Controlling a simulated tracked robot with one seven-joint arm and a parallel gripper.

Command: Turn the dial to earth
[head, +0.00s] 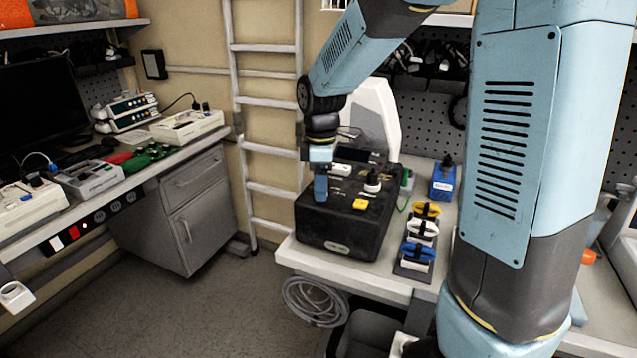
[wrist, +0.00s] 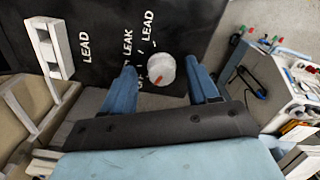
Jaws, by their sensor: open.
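A black test box (head: 335,236) stands on the white bench, its labelled top facing up. In the wrist view a round white dial (wrist: 160,69) with a red pointer mark sits on the black panel (wrist: 98,20). Labels LEAD and LEAK can be read near it; another is partly hidden behind the dial, and I see no EARTH label. My gripper (wrist: 160,72) is open, with one blue finger on each side of the dial; I cannot tell whether they touch it. In the head view my gripper (head: 320,188) is over the left part of the box top.
On the box top are a black-and-white knob (head: 372,183) and a yellow button (head: 360,205). Yellow, white and blue clamps (head: 418,252) line the right side. A blue box (head: 443,182) stands behind them. A ladder (head: 267,148) leans at the back; floor at left is clear.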

